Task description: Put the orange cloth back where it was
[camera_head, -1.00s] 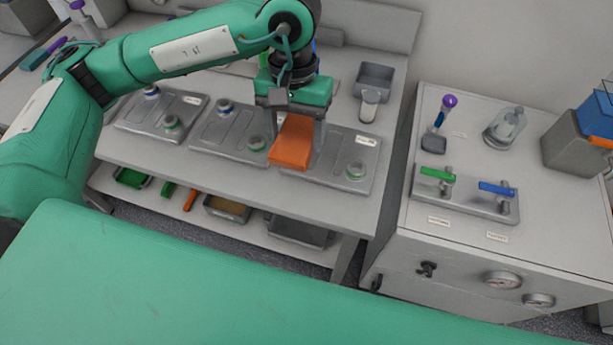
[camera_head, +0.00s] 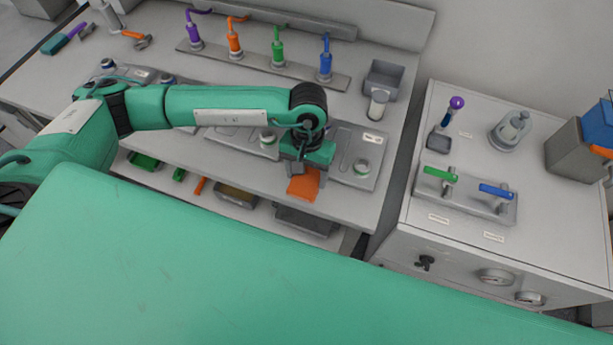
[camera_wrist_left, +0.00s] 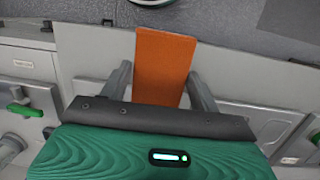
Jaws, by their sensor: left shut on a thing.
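The orange cloth (camera_head: 304,184) is a flat, stiff-looking rectangle in the head view, at the front edge of the long bench (camera_head: 345,207). My left gripper (camera_head: 305,172) comes down from above and is shut on it. In the left wrist view the cloth (camera_wrist_left: 163,62) stands out between the two fingers of my left gripper (camera_wrist_left: 160,76). Whether the cloth touches the bench cannot be told. My right gripper is not in view.
Coloured taps (camera_head: 278,50) stand at the back. Trays (camera_head: 304,220) sit on the lower shelf. A grey cabinet with valve handles (camera_head: 465,195) stands to the right.

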